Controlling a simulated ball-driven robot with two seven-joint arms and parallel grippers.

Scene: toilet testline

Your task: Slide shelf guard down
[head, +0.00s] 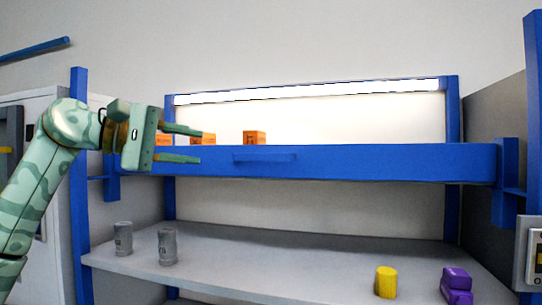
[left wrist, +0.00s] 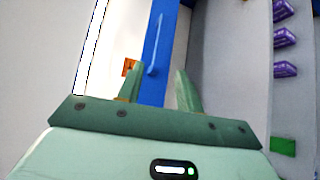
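The shelf guard (head: 350,164) is a long blue bar running level across the rack at upper-shelf height, with a blue handle (head: 265,157) on its front near the middle. My left gripper (head: 201,146) is at the guard's left part, left of the handle, with its fingers spread one above the other and nothing visible between them in the head view. In the left wrist view the blue guard (left wrist: 158,62) and its handle (left wrist: 153,48) show just beyond and between the open fingers (left wrist: 156,78). I cannot tell whether the fingers touch the guard. My right gripper is out of view.
Orange boxes (head: 254,137) stand behind the guard. The grey lower shelf (head: 280,255) holds two grey cylinders (head: 168,246), a yellow cylinder (head: 386,282) and purple items (head: 457,283). Blue posts (head: 80,180) flank the rack. A grey switch box (head: 533,250) is at the right.

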